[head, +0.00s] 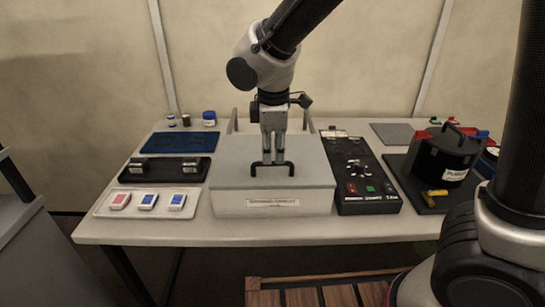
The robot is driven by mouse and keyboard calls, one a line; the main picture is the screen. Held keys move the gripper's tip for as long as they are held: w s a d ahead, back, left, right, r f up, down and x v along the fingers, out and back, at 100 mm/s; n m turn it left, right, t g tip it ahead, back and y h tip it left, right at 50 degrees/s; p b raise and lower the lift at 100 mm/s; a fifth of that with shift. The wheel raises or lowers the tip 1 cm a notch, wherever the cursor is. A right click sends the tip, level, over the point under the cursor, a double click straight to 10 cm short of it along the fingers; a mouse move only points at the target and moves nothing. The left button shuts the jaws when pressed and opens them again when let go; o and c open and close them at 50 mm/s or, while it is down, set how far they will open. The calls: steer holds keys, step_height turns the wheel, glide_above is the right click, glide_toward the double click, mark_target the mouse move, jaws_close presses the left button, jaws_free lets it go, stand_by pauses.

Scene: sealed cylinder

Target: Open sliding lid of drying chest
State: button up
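The drying chest (230,205) is a white box with a label on its front, standing in the middle of the table. Its flat grey lid (232,170) covers the top. A black bar handle (272,164) stands on the lid near its front edge. My gripper (273,158) points down at the middle of the handle, with both fingers reaching to about its bar. A narrow gap shows between the fingers. Whether they touch or grip the bar cannot be told from this view.
Two upright rails (307,121) stand behind the chest. At left are a tray of small boxes (146,211), a black rack (165,176) and a blue mat (174,142). A black control panel (362,180) stands close at right, with a black cylinder (440,160) beyond it.

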mark_target(273, 162)
steer(key=shift+w+f, duration=0.2)
steer(key=shift+f, duration=0.65)
steer(key=shift+w+f, duration=0.15)
steer(key=shift+f, duration=0.65)
jaws_close()
steer(key=w, duration=1.5)
steer(key=w+d, duration=0.1)
steer(key=w, duration=0.6)
steer(key=shift+w, duration=0.2)
jaws_free()
